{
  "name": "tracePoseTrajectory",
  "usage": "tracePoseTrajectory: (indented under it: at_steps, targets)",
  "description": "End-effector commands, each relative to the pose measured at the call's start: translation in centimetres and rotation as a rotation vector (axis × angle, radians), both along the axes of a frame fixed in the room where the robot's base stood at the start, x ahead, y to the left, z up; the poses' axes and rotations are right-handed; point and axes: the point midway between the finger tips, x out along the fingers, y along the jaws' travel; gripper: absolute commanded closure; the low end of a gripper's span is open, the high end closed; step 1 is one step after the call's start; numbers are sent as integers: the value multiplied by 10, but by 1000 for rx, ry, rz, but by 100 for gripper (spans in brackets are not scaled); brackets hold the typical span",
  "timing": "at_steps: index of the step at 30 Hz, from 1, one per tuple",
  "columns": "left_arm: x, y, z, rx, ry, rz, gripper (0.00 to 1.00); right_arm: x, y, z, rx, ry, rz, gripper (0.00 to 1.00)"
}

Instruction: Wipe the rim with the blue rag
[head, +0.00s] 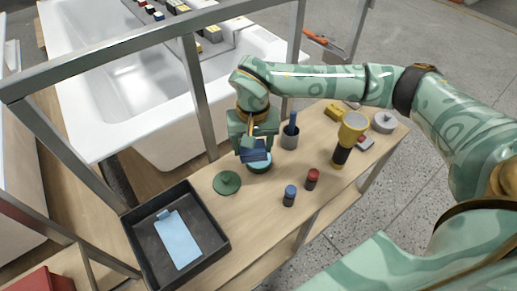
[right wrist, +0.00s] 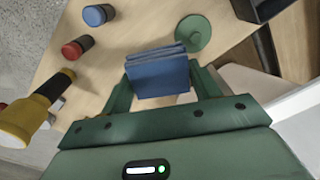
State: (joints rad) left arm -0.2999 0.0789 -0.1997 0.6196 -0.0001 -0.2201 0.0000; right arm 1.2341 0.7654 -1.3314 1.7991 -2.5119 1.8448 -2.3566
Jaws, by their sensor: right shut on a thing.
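My right gripper (head: 254,147) is shut on the blue rag (head: 257,154), a folded dark blue block of cloth. In the right wrist view the rag (right wrist: 158,76) sits between the two green fingers. In the head view the rag is over a round teal-topped tin (head: 260,167), covering part of its top. I cannot tell whether the rag touches it. A green round lid with a knob (head: 227,183) lies beside the tin on the wooden bench. The white bathtub's rim (head: 165,119) is behind the bench. My left gripper is not in view.
A grey cup (head: 290,139), a yellow flashlight (head: 352,128), a red-capped jar (head: 312,179) and a blue-capped jar (head: 289,195) stand nearby. A metal frame post (head: 196,80) rises between bench and tub.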

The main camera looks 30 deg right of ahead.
Motion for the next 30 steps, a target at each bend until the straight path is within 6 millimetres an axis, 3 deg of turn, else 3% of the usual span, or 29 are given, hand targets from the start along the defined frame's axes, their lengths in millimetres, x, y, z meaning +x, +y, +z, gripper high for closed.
tracePoseTrajectory:
  at_steps: [6, 12, 30]
  targets:
    - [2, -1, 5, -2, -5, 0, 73, 35, -22, -27, -6, 9, -143, 57]
    - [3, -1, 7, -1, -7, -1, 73, 58, -46, -48, -14, 17, -251, 57]
    - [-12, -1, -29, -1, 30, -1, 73, 62, -53, -109, -17, 21, -274, 57]
